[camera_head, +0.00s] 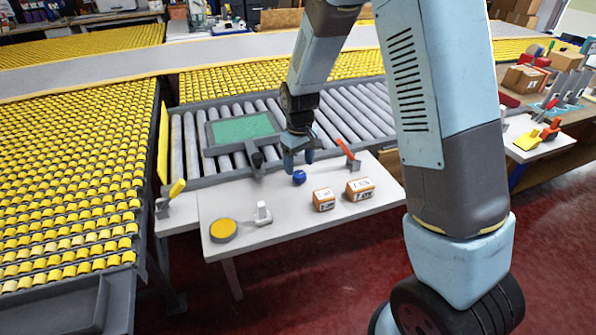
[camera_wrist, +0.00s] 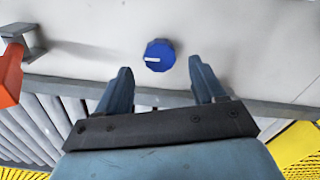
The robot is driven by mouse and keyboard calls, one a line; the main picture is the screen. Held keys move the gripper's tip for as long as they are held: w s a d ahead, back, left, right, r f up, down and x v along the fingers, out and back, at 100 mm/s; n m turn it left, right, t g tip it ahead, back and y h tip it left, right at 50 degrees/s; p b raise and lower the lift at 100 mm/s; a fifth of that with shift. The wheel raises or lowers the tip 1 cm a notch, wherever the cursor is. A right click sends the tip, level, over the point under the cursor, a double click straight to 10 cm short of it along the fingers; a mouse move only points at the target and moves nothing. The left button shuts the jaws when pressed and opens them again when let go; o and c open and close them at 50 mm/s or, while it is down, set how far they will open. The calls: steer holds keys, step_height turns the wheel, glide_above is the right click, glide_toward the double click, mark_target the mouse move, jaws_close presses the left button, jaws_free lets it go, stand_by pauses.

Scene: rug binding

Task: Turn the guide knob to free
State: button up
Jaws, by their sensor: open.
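The guide knob (camera_head: 299,177) is a small blue round knob on the white table in the head view. In the wrist view the knob (camera_wrist: 159,56) shows a white pointer line that points left in the picture. My gripper (camera_head: 297,164) is right by the knob, over the table edge. In the wrist view my gripper (camera_wrist: 160,76) is open, its two blue fingers apart. The knob lies just beyond the fingertips, in line with the gap, and nothing is between the fingers. I cannot see any marking for free.
Two small cardboard boxes (camera_head: 359,189) stand right of the knob. A red-handled lever (camera_head: 347,150) rises at the table's back edge; its handle also shows in the wrist view (camera_wrist: 10,75). A yellow disc (camera_head: 223,230) and a white switch (camera_head: 263,212) are at the left. Rollers (camera_head: 345,110) lie behind.

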mark_target(299, 174)
steer(key=shift+f, duration=1.8)
steer(key=c, duration=1.1)
